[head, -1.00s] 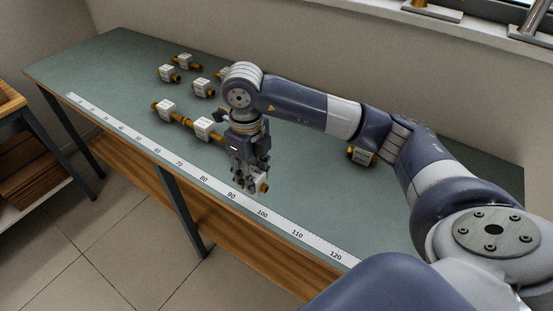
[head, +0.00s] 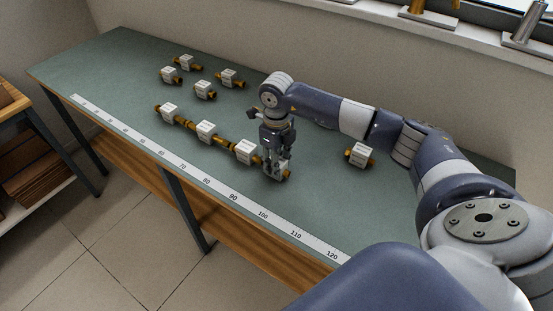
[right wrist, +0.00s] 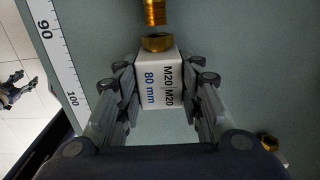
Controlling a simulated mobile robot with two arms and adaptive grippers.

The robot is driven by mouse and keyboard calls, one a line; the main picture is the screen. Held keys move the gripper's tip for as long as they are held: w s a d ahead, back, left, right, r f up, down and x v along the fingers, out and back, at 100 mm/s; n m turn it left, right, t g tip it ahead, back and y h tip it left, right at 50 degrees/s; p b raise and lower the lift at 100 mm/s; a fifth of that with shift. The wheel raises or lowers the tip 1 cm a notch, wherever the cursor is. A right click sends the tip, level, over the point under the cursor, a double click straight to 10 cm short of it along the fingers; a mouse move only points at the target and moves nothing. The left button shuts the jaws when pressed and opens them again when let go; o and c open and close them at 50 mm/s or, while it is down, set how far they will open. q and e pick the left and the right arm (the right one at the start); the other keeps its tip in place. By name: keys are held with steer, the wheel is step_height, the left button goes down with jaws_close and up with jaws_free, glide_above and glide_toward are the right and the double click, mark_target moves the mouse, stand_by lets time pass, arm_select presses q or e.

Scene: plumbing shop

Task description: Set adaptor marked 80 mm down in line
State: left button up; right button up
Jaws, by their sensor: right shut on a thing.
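My right gripper (head: 275,172) is shut on a white block adaptor with brass ends. In the right wrist view this adaptor (right wrist: 158,85) reads M20 M20 and 80 mm between my fingers (right wrist: 157,100). A brass nut shows at its far end. A brass threaded end (right wrist: 153,14) lies just beyond that nut, with little or no gap; whether they touch I cannot tell. In the head view, the line has three other adaptors (head: 168,112), (head: 206,131), (head: 246,151), and my gripper is at its right end. My left gripper appears to show, small, at the right wrist view's left edge (right wrist: 12,88).
Several loose adaptors (head: 204,90) lie behind the line. Another adaptor (head: 358,155) stands apart at the right, near my right arm. A ruler strip (head: 233,197) runs along the front edge of the green bench (head: 330,205).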

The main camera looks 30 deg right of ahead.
steer(key=shift+f, duration=0.2)
steer(key=o, duration=1.1)
steer(key=shift+r, duration=0.1)
steer(key=shift+r, duration=0.55)
step_height(320, 180, up, 11)
steer(key=b, duration=0.2)
steer(key=shift+a, duration=0.1)
